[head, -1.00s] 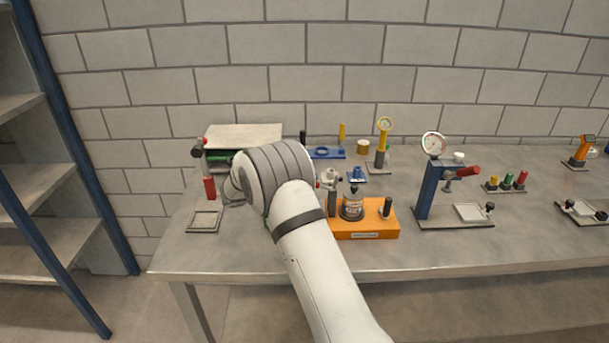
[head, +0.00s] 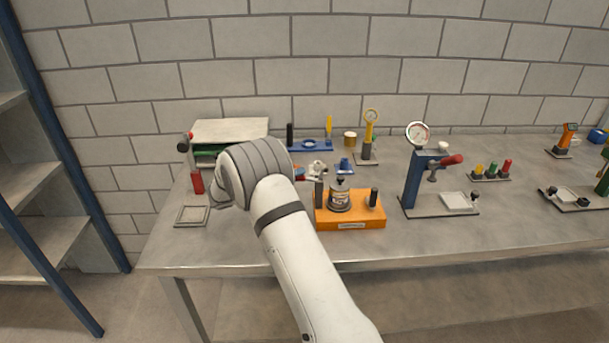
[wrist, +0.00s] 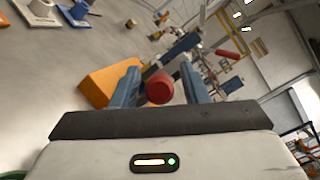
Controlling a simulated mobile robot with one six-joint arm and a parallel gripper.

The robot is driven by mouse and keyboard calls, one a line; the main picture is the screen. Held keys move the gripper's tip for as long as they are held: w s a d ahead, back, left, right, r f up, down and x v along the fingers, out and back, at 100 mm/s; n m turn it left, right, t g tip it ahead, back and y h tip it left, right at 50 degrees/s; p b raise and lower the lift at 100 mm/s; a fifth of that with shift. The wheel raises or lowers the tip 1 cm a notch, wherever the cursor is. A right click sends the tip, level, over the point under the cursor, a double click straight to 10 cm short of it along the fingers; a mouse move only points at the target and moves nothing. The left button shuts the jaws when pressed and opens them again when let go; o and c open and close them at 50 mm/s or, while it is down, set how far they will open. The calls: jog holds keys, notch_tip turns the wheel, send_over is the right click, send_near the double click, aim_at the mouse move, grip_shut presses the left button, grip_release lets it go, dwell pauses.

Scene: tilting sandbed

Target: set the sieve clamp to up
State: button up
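A red cylindrical grip (wrist: 160,88), which looks like a clamp handle, shows nearly end-on between the fingers of my gripper (wrist: 160,82) in the wrist view. The fingers stand apart, with gaps beside the grip, so my gripper is open around or just behind it; the depth is unclear. In the head view my wrist hides the gripper. An orange base (head: 350,222) carries a labelled can (head: 340,197) and dark posts; its orange block (wrist: 100,88) also shows in the wrist view. I cannot tell for certain which part is the sieve clamp or its present setting.
A blue gauge stand (head: 412,180) with a red handle (head: 452,160) stands right of the orange base. A red-handled tool (head: 197,181) and a small square tray (head: 192,215) are at the left.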

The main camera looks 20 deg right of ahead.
jog(key=shift+a+r, duration=0.1)
jog(key=a+b, duration=0.1)
jog(key=a, duration=0.6)
jog(key=shift+s+a+b, duration=0.35)
jog(key=shift+s, duration=0.05)
